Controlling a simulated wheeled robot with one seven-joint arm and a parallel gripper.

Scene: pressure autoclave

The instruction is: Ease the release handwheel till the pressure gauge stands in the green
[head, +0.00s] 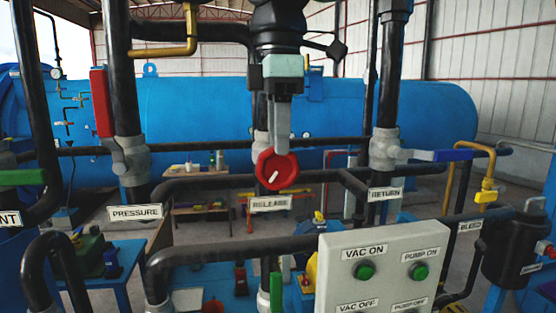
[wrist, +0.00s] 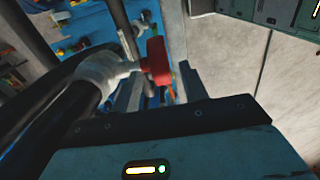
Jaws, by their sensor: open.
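The red release handwheel (head: 277,169) has a white mark on its face and sits above the RELEASE label (head: 271,203) in the head view. My gripper (head: 283,142) comes down from above, its grey fingers just over the wheel and overlapping its top edge. In the wrist view, a red part that looks like the handwheel (wrist: 156,62) shows edge-on on a grey valve body, between and beyond my open fingers (wrist: 160,88). I cannot tell whether they touch it. A small round gauge (head: 57,73) is at upper left; its needle and colours are too small to read.
A red lever (head: 102,102) stands upright above the PRESSURE label (head: 136,213). A blue lever (head: 450,155) sticks out right of the RETURN valve. A grey button panel (head: 383,250) stands in front at lower right. Black pipes (head: 215,183) run around the wheel.

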